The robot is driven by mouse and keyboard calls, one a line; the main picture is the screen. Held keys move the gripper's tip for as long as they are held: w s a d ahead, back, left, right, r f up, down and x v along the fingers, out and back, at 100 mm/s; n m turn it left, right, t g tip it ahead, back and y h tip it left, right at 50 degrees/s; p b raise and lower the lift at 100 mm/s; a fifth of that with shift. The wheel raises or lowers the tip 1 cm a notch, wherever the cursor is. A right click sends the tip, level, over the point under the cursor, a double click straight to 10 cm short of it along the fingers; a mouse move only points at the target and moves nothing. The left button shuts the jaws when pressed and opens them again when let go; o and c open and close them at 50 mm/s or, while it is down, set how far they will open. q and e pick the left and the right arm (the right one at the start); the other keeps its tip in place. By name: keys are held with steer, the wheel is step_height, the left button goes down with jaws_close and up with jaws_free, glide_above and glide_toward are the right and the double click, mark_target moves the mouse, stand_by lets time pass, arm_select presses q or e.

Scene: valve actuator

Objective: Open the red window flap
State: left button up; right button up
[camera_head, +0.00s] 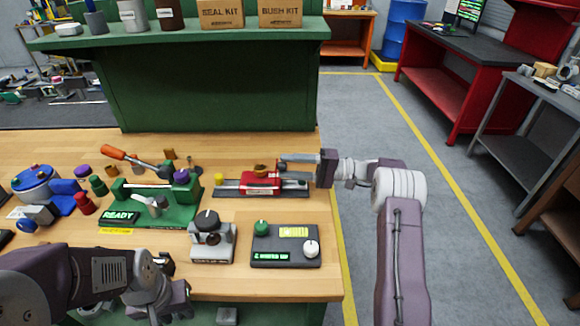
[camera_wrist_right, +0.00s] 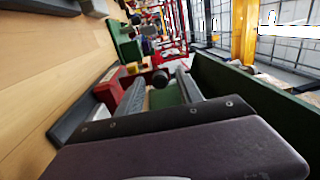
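The red device (camera_head: 260,183) sits on a dark rail base (camera_head: 230,192) at the right part of the bench, with a small brown-orange piece on top; I cannot tell which part of it is the window flap. Its red body also shows left of the fingers in the right wrist view (camera_wrist_right: 109,90). My right gripper (camera_head: 283,166) reaches in from the right, just above the device's right end. Its two fingers are apart in the right wrist view (camera_wrist_right: 160,80), with a dark round knob showing between or beyond their tips. My left gripper (camera_head: 168,290) is low at the front left, its fingers unclear.
A control box (camera_head: 286,246) with green and white knobs and a grey knob unit (camera_head: 211,238) stand in front. A green fixture (camera_head: 170,210) with a READY display is to the left. A green shelf (camera_head: 220,75) rises behind. The bench's right edge is close to the device.

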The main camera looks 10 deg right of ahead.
steer(key=v, duration=0.9)
steer(key=shift+b, duration=0.4)
steer(key=shift+d, duration=0.1)
